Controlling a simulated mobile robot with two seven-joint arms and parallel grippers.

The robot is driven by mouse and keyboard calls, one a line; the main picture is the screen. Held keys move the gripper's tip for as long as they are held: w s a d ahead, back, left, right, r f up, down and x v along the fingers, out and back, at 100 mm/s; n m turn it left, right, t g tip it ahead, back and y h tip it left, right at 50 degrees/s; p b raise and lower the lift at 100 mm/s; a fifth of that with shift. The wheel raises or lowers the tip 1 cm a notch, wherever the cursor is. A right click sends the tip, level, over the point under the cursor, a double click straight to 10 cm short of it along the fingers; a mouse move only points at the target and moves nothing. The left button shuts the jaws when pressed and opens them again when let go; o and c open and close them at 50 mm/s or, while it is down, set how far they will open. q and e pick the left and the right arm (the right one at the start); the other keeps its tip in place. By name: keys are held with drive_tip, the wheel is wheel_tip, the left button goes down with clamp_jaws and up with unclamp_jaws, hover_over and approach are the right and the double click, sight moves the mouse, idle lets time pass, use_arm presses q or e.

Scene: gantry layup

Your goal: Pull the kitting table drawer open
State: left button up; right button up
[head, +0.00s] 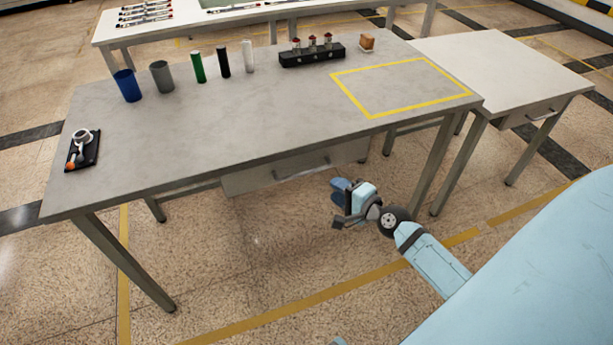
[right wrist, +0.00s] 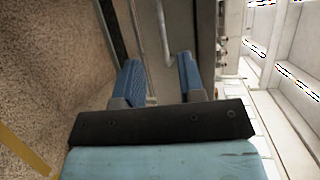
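The large grey table has a shallow drawer (head: 245,181) under its front edge, with a metal bar handle (head: 302,171). The drawer looks shut. My right gripper (head: 340,192) is in front of the drawer, to the right of the handle and lower in the head view. Its blue fingers are apart and empty. In the right wrist view my right gripper (right wrist: 160,72) points at the drawer, and the handle (right wrist: 163,35) runs in the gap between the fingers, seemingly beyond the tips. I cannot see it touching either finger. My left gripper is out of view.
Cups (head: 162,77), several cylinders, a black holder (head: 312,55) and a yellow-outlined area stand on the grey tabletop (head: 220,125). A smaller table (head: 500,68) at the right has its own drawer (head: 535,112). Table legs (head: 435,165) flank the gripper's right side. The floor in front is clear.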

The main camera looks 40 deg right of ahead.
sight(308, 173)
drive_tip(key=b+x, duration=0.1)
drive_tip(key=x, duration=1.1)
drive_tip(key=shift+a, duration=0.15)
clamp_jaws()
